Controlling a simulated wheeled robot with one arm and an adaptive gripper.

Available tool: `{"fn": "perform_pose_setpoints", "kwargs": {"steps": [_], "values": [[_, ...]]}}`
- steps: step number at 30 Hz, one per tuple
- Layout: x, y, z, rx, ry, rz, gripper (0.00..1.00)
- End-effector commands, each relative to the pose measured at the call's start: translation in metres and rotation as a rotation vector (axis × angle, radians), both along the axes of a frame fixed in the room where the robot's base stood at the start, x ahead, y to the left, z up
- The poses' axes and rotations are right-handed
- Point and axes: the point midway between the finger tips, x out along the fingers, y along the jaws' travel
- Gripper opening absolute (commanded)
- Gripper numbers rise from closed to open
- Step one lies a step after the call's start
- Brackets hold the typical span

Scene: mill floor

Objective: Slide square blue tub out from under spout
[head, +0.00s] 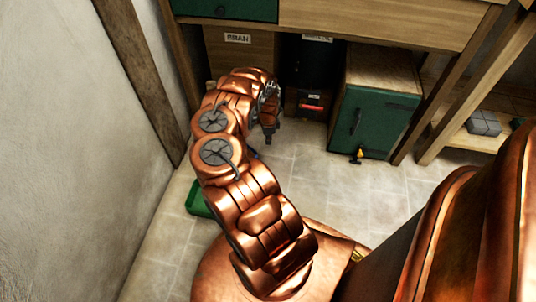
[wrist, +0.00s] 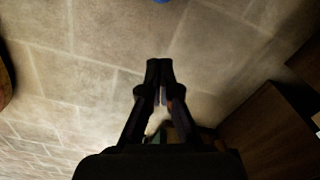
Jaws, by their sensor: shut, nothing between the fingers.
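A small patch of blue (head: 253,153) shows on the floor beside my arm in the head view, mostly hidden by the arm. It may be the square blue tub, but its shape cannot be told. A blue edge (wrist: 162,1) also shows at the top of the wrist view, cut off by the frame. My gripper (head: 269,140) points down near the blue patch in the head view. In the wrist view my gripper (wrist: 160,64) has its fingertips together, empty, over bare floor, apart from the blue edge. I cannot make out a spout in either view.
A green cabinet (head: 375,120) stands right of my gripper, with a yellow and black item (head: 357,155) at its foot. A dark container (head: 306,75) and a wooden bin (head: 240,62) stand behind. A green object (head: 196,200) lies left of my arm. Tiled floor is clear at right.

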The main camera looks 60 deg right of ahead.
Motion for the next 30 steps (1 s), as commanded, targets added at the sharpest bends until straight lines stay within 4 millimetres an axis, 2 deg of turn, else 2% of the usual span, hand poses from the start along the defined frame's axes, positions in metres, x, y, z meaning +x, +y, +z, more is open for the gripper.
{"fn": "perform_pose_setpoints", "kwargs": {"steps": [5,9,21,30], "values": [[-0.01,-0.008,-0.017,0.0,0.001,-0.022,0.0],[-0.014,-0.01,-0.042,0.0,0.003,-0.028,0.0],[-0.011,-0.008,-0.102,-0.001,0.0,-0.023,0.0],[0.014,0.013,-0.1,0.001,-0.001,-0.019,0.0]]}}
